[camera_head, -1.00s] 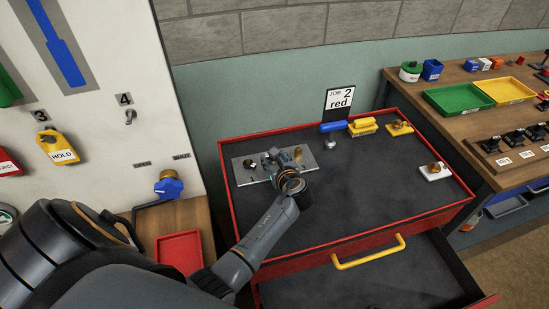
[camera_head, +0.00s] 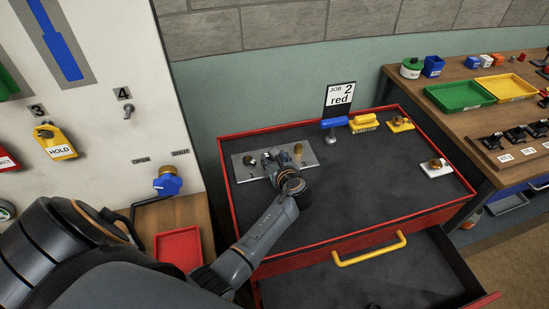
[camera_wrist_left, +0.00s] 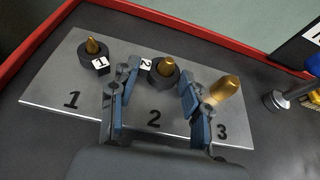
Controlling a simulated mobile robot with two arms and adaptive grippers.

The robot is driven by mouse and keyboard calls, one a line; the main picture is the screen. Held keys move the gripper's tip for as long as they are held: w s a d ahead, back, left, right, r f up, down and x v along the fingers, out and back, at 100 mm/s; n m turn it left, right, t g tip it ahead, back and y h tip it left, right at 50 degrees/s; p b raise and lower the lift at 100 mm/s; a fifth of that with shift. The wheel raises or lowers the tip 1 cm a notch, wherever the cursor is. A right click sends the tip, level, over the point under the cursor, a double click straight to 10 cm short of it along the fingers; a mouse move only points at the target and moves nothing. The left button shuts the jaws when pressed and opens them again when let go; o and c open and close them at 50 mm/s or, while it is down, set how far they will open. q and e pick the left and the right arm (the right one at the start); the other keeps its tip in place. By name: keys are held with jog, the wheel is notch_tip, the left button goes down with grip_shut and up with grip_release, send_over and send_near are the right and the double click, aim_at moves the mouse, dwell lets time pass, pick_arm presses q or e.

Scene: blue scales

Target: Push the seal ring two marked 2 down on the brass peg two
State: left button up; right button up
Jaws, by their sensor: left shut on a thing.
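Seal ring two (camera_wrist_left: 160,84), a dark ring with a white tag marked 2, sits around brass peg two (camera_wrist_left: 165,66) in the left wrist view. The peg's brass tip stands out above the ring. I cannot tell whether the ring touches the plate. My left gripper (camera_wrist_left: 162,77) has a finger on either side of the ring and is shut on it. The gripper also shows over the plate in the head view (camera_head: 270,160), where it hides the ring. My right gripper is in neither view.
The grey plate (camera_wrist_left: 60,84) bears a ring marked 1 (camera_wrist_left: 94,56) around peg one and a bare brass peg three (camera_wrist_left: 224,90). A blue-handled tool (camera_head: 334,122), a yellow brush (camera_head: 363,122) and the red rim (camera_head: 228,185) lie around. The tabletop's middle right is clear.

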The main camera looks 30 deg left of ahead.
pick_arm(q)
jog(key=o, duration=0.9)
